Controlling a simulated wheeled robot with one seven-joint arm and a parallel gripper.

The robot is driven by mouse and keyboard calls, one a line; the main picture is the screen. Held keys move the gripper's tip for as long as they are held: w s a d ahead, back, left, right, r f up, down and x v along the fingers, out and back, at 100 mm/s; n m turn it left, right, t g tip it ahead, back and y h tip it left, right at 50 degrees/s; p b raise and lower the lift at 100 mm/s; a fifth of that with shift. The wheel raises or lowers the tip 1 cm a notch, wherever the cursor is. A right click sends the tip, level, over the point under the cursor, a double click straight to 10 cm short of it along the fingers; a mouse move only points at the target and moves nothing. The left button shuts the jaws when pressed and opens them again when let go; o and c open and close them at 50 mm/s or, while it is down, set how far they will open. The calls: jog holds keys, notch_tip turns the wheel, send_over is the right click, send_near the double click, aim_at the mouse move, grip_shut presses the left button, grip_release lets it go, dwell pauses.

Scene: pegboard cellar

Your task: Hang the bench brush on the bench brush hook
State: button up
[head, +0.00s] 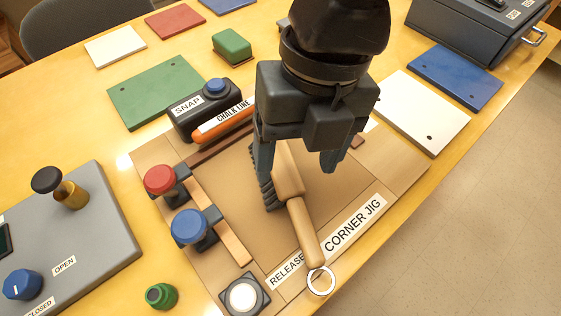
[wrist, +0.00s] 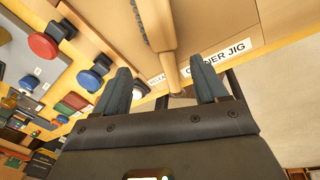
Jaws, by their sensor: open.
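The bench brush (head: 306,236) has a pale wooden body and handle with a metal ring at its near end. It lies on the brown corner jig board (head: 392,165), its ring by the board's near edge. Dark bristles show along its left side. My gripper (head: 298,172) is open above the brush head, one finger to each side, and hides the head's far end. In the wrist view the brush (wrist: 163,42) runs between the two spread fingers and beyond their tips; I see no grip on it. I cannot make out the bench brush hook in either view.
A chalk line (head: 212,108), red knob (head: 160,180), blue knob (head: 189,227) and white button (head: 243,296) stand left of the brush. A grey control panel (head: 95,235) is further left. A grey case (head: 470,35) stands far right. Open floor lies right of the table.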

aim_at(295, 196)
jog(key=f, duration=0.5)
jog(key=s+f+b, duration=0.1)
jog(key=f, duration=0.1)
jog(key=shift+s+f, duration=0.1)
jog(key=shift+f, duration=0.15)
jog(key=shift+r, duration=0.1)
jog(key=c, duration=1.3)
